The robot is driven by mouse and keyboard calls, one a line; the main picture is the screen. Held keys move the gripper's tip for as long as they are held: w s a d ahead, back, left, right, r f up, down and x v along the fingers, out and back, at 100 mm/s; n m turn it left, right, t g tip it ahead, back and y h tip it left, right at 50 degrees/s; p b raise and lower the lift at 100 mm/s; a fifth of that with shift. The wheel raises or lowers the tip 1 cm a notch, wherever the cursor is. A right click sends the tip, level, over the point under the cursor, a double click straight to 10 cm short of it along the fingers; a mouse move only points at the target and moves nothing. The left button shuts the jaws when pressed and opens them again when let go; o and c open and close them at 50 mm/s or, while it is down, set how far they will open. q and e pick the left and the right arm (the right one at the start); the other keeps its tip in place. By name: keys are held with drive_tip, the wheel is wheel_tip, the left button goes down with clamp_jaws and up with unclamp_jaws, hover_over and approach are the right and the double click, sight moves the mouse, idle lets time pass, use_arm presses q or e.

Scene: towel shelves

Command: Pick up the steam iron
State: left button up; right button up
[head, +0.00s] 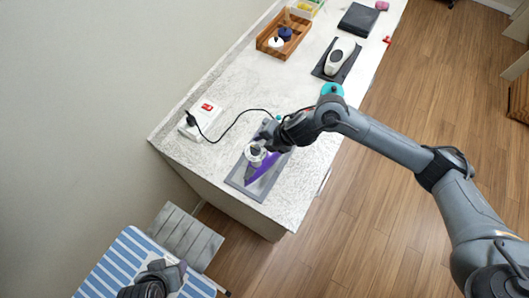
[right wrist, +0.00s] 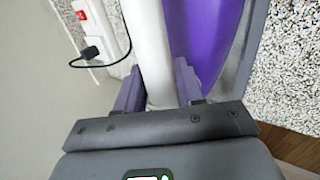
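The steam iron (head: 262,167), purple and white, is on a grey mat (head: 240,180) near the front end of the marble counter. My right gripper (head: 266,143) is at the iron from above; the wrist partly hides it. In the right wrist view, the right gripper's two fingers (right wrist: 158,85) sit on either side of the iron's white part (right wrist: 152,45), which fills the gap between them. The purple body (right wrist: 205,40) lies just right of the fingers. My left gripper (head: 168,272) is over the striped ironing board, apart from the iron; its fingers are unclear.
A black cord runs across the counter (head: 220,105) to a white socket box (head: 200,117). A wooden tray (head: 270,49) with small pots and a white device (head: 339,57) on a dark mat stand farther back. The blue-striped ironing board (head: 118,262) is at lower left.

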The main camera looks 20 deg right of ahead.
clamp_jaws()
idle(1.0)
drive_tip(key=shift+r, duration=0.2)
